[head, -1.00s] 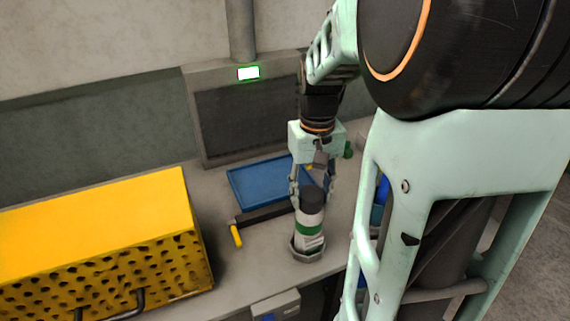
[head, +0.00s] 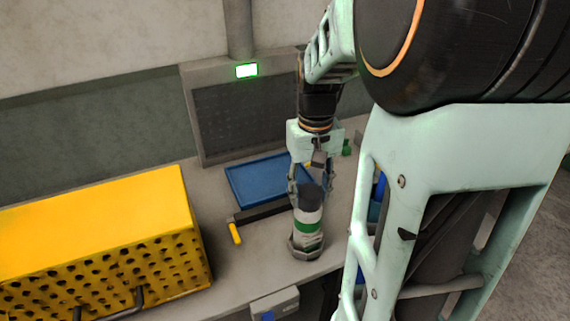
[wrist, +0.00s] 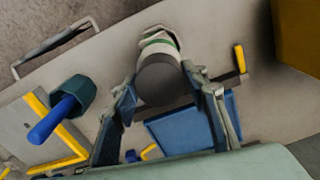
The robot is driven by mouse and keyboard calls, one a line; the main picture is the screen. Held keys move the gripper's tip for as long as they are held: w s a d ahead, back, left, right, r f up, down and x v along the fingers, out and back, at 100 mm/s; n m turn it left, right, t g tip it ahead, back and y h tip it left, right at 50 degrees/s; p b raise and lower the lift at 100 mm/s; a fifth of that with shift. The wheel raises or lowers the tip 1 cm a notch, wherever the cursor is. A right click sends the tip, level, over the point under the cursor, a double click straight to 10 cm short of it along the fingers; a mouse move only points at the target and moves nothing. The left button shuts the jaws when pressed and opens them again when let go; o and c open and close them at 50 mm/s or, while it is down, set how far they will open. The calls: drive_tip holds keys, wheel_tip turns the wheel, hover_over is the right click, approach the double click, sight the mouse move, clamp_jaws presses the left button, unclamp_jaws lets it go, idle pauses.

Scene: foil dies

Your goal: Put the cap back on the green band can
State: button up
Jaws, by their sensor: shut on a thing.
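The green band can (head: 308,227) is white with a green band and stands upright in a grey holder (head: 306,253) at the front of the bench. The dark cap (head: 311,194) is at the can's top, in line with it. I cannot tell whether it is fully seated. My gripper (head: 309,187) comes down from above, shut on the cap, with a finger on each side. In the wrist view the cap (wrist: 158,80) lies between my fingertips (wrist: 162,88) and hides much of the can; the green band (wrist: 158,43) shows beyond it.
A blue tray (head: 262,181) lies behind the can. A dark bar tool with a yellow handle (head: 235,233) lies to its left. A yellow perforated box (head: 95,225) fills the left side. In the wrist view, a dark teal cup (wrist: 75,92) holds a blue rod.

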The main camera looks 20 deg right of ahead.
drive_tip(key=shift+c, duration=0.2)
drive_tip(key=o, duration=0.9)
drive_tip(key=shift+o, duration=0.2)
drive_tip(key=o, duration=0.4)
drive_tip(key=shift+r, duration=0.1)
drive_tip(key=shift+r+p, duration=2.9)
drive_tip(key=shift+r, duration=0.55)
